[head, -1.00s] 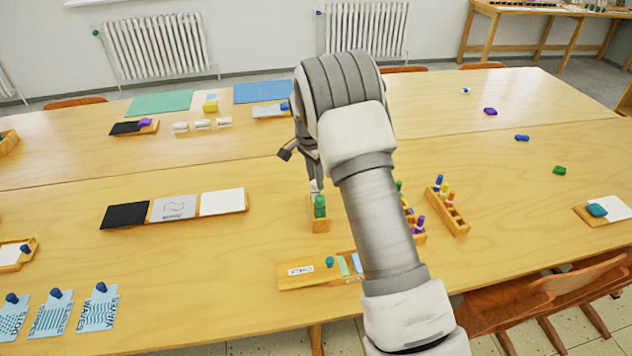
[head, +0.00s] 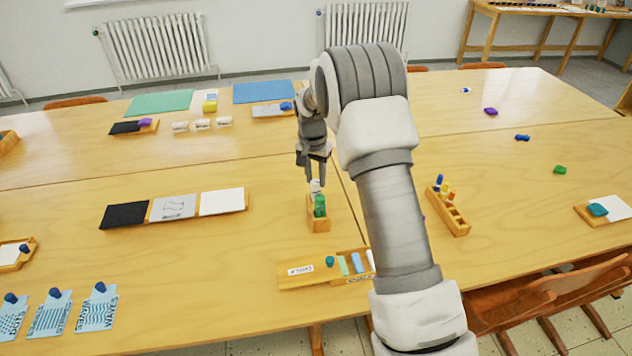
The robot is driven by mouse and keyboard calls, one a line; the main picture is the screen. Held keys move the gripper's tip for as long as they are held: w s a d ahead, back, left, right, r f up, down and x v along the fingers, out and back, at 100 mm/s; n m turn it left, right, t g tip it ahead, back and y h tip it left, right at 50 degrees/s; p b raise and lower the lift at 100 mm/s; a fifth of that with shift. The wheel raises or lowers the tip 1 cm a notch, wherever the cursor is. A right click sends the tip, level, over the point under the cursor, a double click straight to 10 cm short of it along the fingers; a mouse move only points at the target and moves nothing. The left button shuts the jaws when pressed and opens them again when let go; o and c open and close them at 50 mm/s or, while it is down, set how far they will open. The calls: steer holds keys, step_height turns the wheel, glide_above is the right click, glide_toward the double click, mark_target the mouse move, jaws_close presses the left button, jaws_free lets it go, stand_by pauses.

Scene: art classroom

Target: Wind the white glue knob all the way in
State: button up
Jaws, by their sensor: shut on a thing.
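The white glue (head: 316,191) stands upright at the back of a small wooden holder (head: 318,225), near the middle of the table. A green glue stick (head: 320,206) stands in front of it in the same holder. My gripper (head: 315,181) points down from above, its fingers closed at the top of the white glue, on the white glue knob. The knob itself is mostly hidden between the fingers and too small to tell how far it is wound.
A wooden rack (head: 462,224) with coloured sticks stands to the right, partly beside my arm. A tray (head: 300,281) with chalk-like pieces lies in front. A panel of black, grey and white cards (head: 172,221) lies left. The table between is clear.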

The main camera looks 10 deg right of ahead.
steer(key=n, duration=0.5)
steer(key=shift+y, duration=0.3)
steer(key=o, duration=1.4)
steer(key=shift+o, duration=0.2)
steer(key=m, duration=0.8)
steer(key=m+h+p, duration=0.1)
steer(key=m, duration=0.2)
steer(key=shift+g, duration=0.3)
